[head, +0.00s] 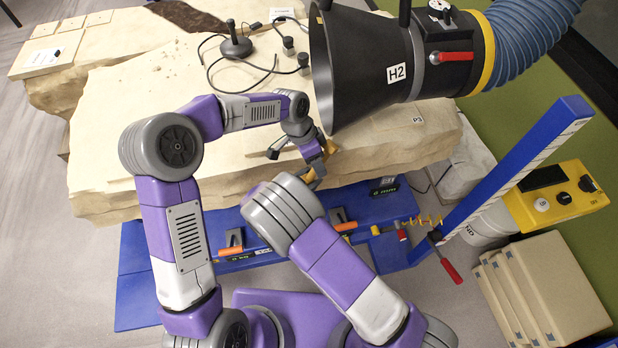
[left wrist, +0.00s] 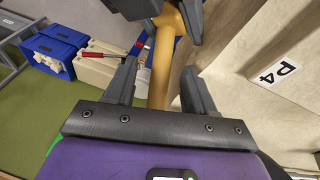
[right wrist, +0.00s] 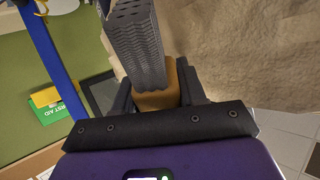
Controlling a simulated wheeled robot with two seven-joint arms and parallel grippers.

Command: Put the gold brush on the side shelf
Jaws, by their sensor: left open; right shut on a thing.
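The gold brush (head: 329,147) is held up near the front edge of the stone block, partly hidden by my grippers. My right gripper (right wrist: 157,84) is shut on the gold brush (right wrist: 160,99). My left gripper (head: 292,154) is open close beside it. In the left wrist view the brush's gold shaft (left wrist: 161,70) stands between the spread fingers of my left gripper (left wrist: 158,80), with no clear grip on it. I cannot tell which surface is the side shelf.
The pale stone block (head: 130,110) fills the middle. A black extraction hood (head: 350,70) marked H2 hangs just right of my grippers. A blue bench (head: 385,235) with tools lies in front. A blue post (head: 520,165), a yellow unit (head: 535,210) and cardboard boxes (head: 565,280) stand right.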

